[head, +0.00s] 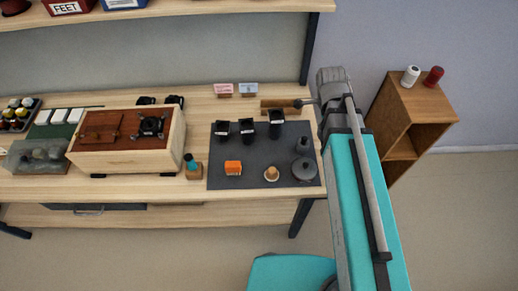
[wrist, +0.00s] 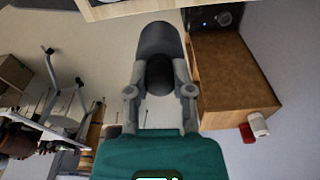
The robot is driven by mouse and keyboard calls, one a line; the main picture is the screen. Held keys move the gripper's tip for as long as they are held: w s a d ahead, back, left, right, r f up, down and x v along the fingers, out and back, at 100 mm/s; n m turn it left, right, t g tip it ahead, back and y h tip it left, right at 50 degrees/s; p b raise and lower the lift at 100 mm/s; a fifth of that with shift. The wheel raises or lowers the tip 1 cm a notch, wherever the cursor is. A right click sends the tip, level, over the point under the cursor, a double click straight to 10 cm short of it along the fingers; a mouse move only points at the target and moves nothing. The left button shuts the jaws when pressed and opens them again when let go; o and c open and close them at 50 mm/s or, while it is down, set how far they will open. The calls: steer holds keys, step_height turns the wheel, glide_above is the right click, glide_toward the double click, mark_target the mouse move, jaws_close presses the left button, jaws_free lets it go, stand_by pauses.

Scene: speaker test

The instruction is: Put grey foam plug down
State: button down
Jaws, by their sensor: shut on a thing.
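In the wrist view my gripper (wrist: 160,72) is shut on the grey foam plug (wrist: 158,40), a dark grey cylinder that sticks out beyond the fingertips. The plug is held in the air, over the floor beside the wooden cabinet (wrist: 235,75). In the head view my arm runs up the right side, and I cannot make out the gripper or the plug there.
The workbench holds a dark mat (head: 232,155) with black cups, an orange block (head: 233,168) and a grey pot (head: 304,170). A wooden box (head: 128,155) stands left. White (head: 410,76) and red (head: 433,77) spools stand on the cabinet, whose top is otherwise mostly clear.

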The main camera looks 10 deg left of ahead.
steer(key=shift+y, duration=0.7)
steer(key=s+a, duration=0.1)
steer(key=s+a+r, duration=0.1)
steer(key=s, duration=0.1)
steer(key=shift+s+a+p, duration=0.1)
steer(key=shift+s+p, duration=0.05)
steer(key=shift+p, duration=0.15)
steer(key=shift+a, duration=0.1)
